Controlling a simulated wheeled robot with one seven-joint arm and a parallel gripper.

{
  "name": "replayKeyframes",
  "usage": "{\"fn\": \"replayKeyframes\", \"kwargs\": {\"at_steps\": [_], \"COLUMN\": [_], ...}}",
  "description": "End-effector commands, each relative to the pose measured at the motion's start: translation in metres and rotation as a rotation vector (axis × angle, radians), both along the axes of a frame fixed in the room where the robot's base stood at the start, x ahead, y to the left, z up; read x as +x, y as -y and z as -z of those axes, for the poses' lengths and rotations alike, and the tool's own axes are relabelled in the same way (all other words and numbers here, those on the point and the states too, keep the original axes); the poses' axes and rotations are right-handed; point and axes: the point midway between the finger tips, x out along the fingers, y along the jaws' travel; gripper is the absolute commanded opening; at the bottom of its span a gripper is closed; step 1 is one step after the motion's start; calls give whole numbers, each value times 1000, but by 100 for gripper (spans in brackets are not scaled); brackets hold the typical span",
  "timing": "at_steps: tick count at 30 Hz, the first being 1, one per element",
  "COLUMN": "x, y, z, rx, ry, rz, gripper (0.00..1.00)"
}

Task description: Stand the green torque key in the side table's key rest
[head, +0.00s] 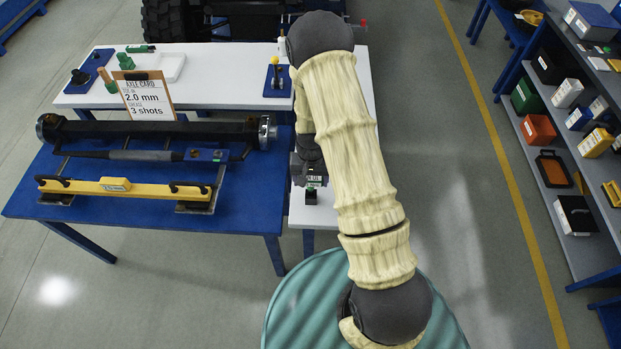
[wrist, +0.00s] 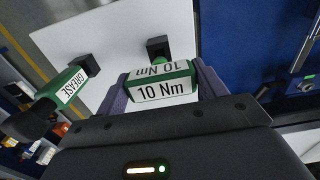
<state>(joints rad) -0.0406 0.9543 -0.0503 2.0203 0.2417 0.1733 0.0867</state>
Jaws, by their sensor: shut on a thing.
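The green torque key, labelled "10 Nm", sits between the two fingers of my gripper (wrist: 160,90) in the wrist view, its green body (wrist: 165,87) gripped from both sides. Its label also shows small under my gripper (head: 311,174) in the head view. A small black square block (wrist: 159,47) lies just beyond the key on the white side table (wrist: 115,35); the block also shows in the head view (head: 311,197). A bit of green shows between key and block. I cannot tell whether the key's lower end is in the block or above it.
The blue bench (head: 250,215) with a yellow beam gauge (head: 120,187) and dark axle (head: 150,130) is left. A blue stand (head: 276,80) is further back. Shelves (head: 560,170) are right, across clear floor.

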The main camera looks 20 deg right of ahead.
Motion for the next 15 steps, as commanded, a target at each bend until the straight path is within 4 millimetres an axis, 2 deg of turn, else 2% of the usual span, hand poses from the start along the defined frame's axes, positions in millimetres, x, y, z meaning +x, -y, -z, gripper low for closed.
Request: {"fn": "replayKeyframes", "kwargs": {"at_steps": [15], "x": [0], "y": [3], "z": [14], "rx": [0], "ry": [0], "rz": [6], "gripper": [16]}}
